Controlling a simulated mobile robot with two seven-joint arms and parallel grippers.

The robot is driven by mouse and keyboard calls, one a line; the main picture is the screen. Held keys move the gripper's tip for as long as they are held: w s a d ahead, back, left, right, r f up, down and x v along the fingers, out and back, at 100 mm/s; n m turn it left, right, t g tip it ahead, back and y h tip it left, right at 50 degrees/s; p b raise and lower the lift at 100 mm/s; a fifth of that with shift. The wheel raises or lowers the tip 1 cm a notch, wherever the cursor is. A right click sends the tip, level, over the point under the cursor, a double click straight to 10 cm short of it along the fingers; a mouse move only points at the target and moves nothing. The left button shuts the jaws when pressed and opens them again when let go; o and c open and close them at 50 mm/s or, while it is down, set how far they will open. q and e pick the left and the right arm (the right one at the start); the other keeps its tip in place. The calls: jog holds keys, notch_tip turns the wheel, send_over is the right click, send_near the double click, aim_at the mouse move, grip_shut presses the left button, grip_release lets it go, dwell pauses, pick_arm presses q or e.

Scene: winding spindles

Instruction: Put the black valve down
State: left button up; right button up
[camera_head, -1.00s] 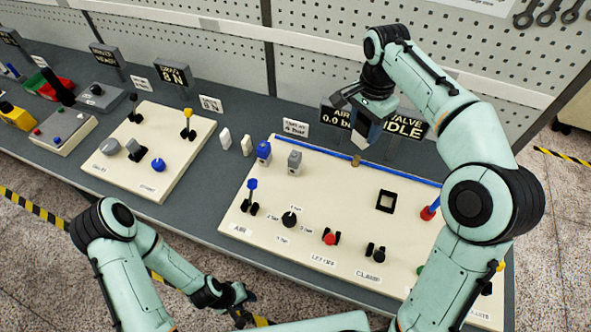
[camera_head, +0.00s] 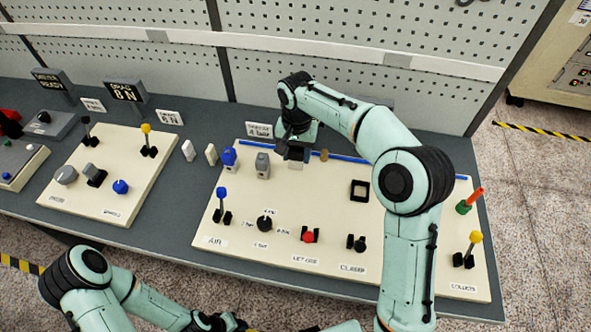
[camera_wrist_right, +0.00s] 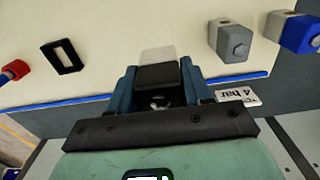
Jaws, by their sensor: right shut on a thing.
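The black valve (camera_wrist_right: 157,76) has a dark cap and a pale body, and my right gripper (camera_wrist_right: 158,88) is shut on it, with a blue finger on each side. In the head view the right gripper (camera_head: 293,153) is at the back of the cream panel (camera_head: 330,215), right of the grey valve (camera_head: 262,165) and blue valve (camera_head: 229,158). The valve's pale lower part (camera_head: 296,164) shows just below the fingers. I cannot tell whether it touches the panel. My left gripper (camera_head: 226,322) is at the bottom edge, mostly cut off.
A blue strip (camera_head: 350,161) runs along the panel's back, by a small brass knob (camera_head: 324,155). A black square frame (camera_head: 359,190) lies to the right. Levers and knobs fill the panel's front.

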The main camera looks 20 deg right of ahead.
jog(key=shift+w+f, duration=0.15)
jog(key=shift+f, duration=0.6)
pick_arm(q)
jog(key=shift+s+f+b, duration=0.3)
jog(key=shift+f, duration=0.2)
pick_arm(e)
jog(key=shift+f, duration=2.7)
jog(key=shift+f, duration=0.1)
jog(key=o, duration=1.1)
jog(key=shift+f, duration=0.1)
pick_arm(q)
jog(key=shift+s, duration=0.1)
pick_arm(e)
notch_tip(320, 180, up, 12)
jog(key=shift+r+p, duration=0.2)
jog(key=shift+p, duration=0.65)
pick_arm(q)
jog(key=shift+w+r, duration=1.15)
jog(key=shift+s, duration=0.1)
pick_arm(e)
jog(key=shift+f, duration=0.1)
